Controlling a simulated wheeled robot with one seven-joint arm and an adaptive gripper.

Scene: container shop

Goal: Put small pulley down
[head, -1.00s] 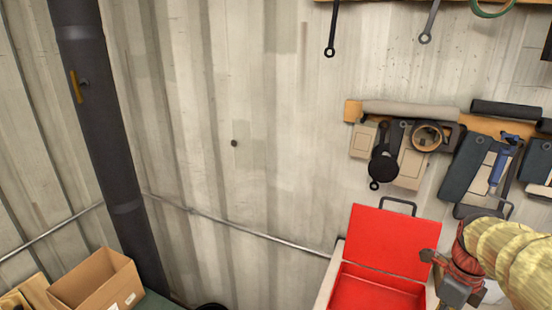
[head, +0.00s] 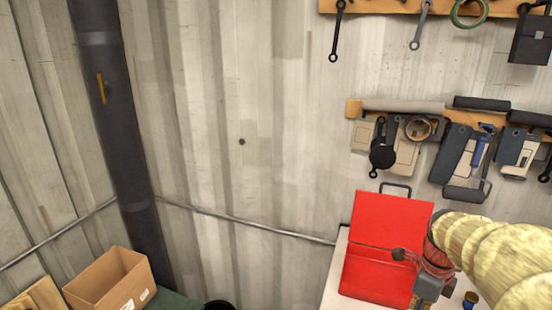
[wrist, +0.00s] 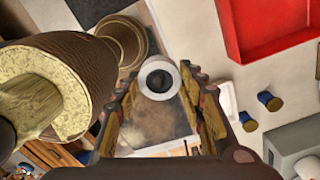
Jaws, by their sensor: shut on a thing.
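In the wrist view a pale round ring with a dark centre, which looks like the small pulley (wrist: 160,78), sits between the tips of my gripper (wrist: 161,90). The fingers are shut on it, one at each side. In the head view my gripper (head: 425,288) is at the lower right, in front of the open red toolbox. The pulley cannot be made out clearly there. Below the pulley in the wrist view is a blurred brown and grey patch, so its height above any surface cannot be told.
The open red toolbox (head: 384,274) stands on a white worktop (head: 333,285); its corner shows in the wrist view (wrist: 232,40). Small blue-and-brown pieces (wrist: 249,121) stand beside a grey box (wrist: 297,146). A cardboard box (head: 108,280) is at lower left. Tools hang on the wall.

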